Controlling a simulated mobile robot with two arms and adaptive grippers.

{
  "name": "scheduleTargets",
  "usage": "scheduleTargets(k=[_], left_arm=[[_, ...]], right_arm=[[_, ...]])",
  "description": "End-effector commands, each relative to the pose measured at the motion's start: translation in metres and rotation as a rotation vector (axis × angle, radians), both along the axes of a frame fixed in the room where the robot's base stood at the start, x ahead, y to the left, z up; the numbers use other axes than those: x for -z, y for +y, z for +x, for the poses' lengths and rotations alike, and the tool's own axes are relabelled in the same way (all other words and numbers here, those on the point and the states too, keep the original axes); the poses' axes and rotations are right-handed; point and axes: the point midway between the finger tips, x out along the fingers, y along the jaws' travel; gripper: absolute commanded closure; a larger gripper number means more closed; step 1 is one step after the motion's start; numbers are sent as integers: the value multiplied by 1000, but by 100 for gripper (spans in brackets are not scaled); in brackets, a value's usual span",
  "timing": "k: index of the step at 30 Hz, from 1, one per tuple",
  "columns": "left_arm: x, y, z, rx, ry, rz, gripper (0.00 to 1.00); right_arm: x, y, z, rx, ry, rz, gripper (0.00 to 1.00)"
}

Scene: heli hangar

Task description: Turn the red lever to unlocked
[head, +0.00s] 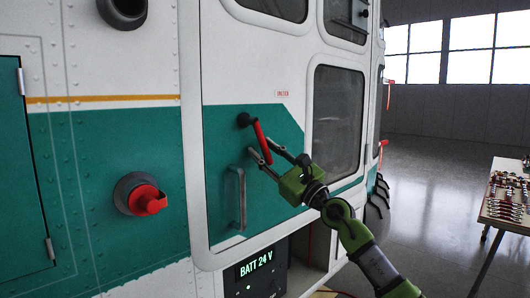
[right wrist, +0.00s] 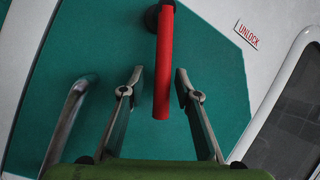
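The red lever (head: 263,142) hangs from a dark round pivot (head: 244,119) on the teal-and-white helicopter door, slanting down to the right. In the right wrist view the lever (right wrist: 164,70) points down between the fingers. My right gripper (head: 261,158) is open, with one finger on each side of the lever's lower end; a gap shows on both sides. The right gripper also shows in the right wrist view (right wrist: 158,80). A small red "UNLOCK" label (right wrist: 247,36) is on the white panel, up and right of the lever. My left gripper is not in view.
A grey grab handle (head: 237,198) is on the door, below and left of the lever. A red knob (head: 146,199) sticks out farther left. A "BATT 24 V" display (head: 256,264) is below. A table with tools (head: 510,190) stands at the right, with open floor between.

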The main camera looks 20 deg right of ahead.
Motion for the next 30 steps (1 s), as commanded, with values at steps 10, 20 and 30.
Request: scheduleTargets(k=[10,20,30], left_arm=[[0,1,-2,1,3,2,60],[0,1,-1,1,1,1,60],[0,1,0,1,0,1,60]], right_arm=[[10,-8,-16,5,2,-4,70],[37,-25,-69,1,4,-3,70],[50,-34,-99,-1,1,0,70]])
